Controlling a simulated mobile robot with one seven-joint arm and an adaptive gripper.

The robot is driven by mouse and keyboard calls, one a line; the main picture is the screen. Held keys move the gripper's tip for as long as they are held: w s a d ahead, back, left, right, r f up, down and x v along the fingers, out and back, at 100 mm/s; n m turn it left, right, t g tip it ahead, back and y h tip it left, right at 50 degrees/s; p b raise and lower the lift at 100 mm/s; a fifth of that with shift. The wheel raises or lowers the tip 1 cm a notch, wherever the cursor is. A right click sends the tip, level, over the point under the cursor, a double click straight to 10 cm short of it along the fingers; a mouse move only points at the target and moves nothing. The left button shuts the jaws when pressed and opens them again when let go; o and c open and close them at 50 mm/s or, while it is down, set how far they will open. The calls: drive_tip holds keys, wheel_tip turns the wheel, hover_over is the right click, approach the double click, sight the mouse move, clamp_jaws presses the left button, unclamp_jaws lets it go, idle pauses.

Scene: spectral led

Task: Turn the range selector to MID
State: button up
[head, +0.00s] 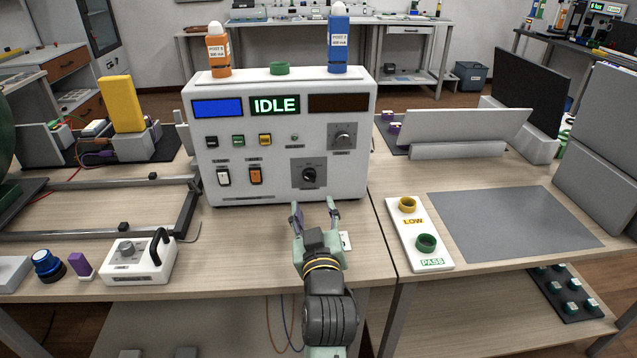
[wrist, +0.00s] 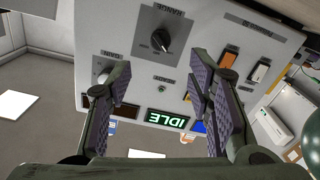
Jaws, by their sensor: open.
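The range selector (head: 309,175) is a black round knob on a grey plate, low on the right half of the white instrument panel (head: 225,135). It also shows in the wrist view (wrist: 162,40), upside down, with a RANGE label beside it. Its exact setting is too small to read. My gripper (head: 314,207) is open and empty, in front of the panel's lower edge and below the knob in the head view. In the wrist view the two fingers (wrist: 160,82) are spread wide, with the knob beyond them, apart from both.
The panel also carries a second knob (head: 343,136), rocker switches (head: 239,177), small buttons and a lit IDLE display (head: 275,105). A white LOW/PASS tray (head: 420,235) lies at right, beside a grey mat (head: 515,218).

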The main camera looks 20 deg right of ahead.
sight(310, 180)
drive_tip(key=b, duration=0.2)
drive_tip(key=w+f+b, duration=0.1)
drive_tip(key=b, duration=0.1)
drive_tip(key=shift+w+d, duration=0.15)
drive_tip(key=shift+w, duration=0.1)
drive_tip(key=w+b, duration=0.1)
drive_tip(key=b, duration=0.3)
drive_tip(key=shift+d+r, duration=0.15)
drive_tip(key=p+x, duration=0.1)
drive_tip(key=x, duration=0.4)
drive_tip(key=p+x, duration=0.1)
drive_tip(key=x, duration=0.2)
drive_tip(key=shift+r+p, duration=0.25)
drive_tip(key=shift+p, duration=0.05)
clamp_jaws()
